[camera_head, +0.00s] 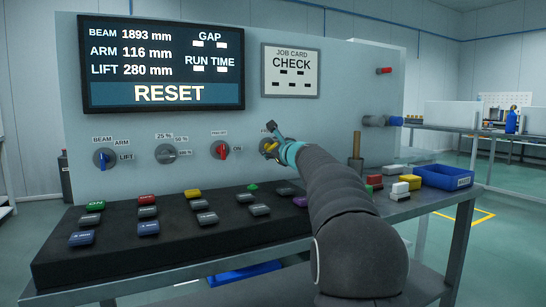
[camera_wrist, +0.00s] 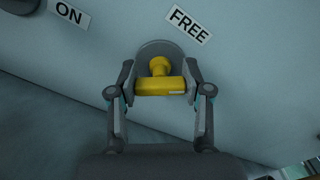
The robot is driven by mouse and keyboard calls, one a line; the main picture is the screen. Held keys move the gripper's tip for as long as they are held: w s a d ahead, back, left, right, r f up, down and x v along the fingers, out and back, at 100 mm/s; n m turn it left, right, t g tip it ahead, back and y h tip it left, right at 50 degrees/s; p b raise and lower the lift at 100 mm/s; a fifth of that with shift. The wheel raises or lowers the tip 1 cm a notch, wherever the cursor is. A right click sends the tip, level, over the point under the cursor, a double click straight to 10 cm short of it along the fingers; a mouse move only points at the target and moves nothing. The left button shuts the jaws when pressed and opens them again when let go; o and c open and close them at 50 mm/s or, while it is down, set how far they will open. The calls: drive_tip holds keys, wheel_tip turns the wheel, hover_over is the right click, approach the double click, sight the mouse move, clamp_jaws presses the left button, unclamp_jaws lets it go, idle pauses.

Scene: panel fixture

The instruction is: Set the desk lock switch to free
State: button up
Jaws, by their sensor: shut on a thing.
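The desk lock switch is a yellow knob (camera_wrist: 160,86) on a round grey base (camera_wrist: 158,48) on the panel. In the wrist view its bar lies nearly level across the picture, with a small white mark near its right end. The FREE label (camera_wrist: 188,26) is above and to the right of it. My gripper (camera_wrist: 160,90) has one finger at each end of the bar and is shut on it. In the head view my gripper (camera_head: 275,147) is at the panel's right-hand switch, and the yellow knob (camera_head: 269,147) is partly hidden behind it.
A red switch (camera_head: 222,150) marked ON is left of my gripper, with two more dials further left. A black console (camera_head: 130,255) with several coloured buttons lies below. A blue bin (camera_head: 443,177) and several coloured blocks stand on the right of the desk.

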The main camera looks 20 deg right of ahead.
drive_tip(key=n+b, duration=0.1)
drive_tip(key=n, duration=0.1)
drive_tip(key=n+b, duration=0.2)
drive_tip(key=n, duration=0.1)
drive_tip(key=shift+f+n+b, duration=0.3)
drive_tip(key=shift+f+b, duration=0.05)
drive_tip(key=shift+b, duration=0.05)
drive_tip(key=n, duration=0.5)
drive_tip(key=shift+a+b, duration=0.1)
drive_tip(key=shift+b, duration=0.3)
drive_tip(key=o, duration=1.2)
drive_tip(key=shift+r, duration=0.1)
drive_tip(key=shift+s, duration=0.1)
drive_tip(key=shift+s, duration=0.25)
drive_tip(key=s, duration=1.1)
drive_tip(key=shift+s+d, duration=0.15)
drive_tip(key=shift+d, duration=0.05)
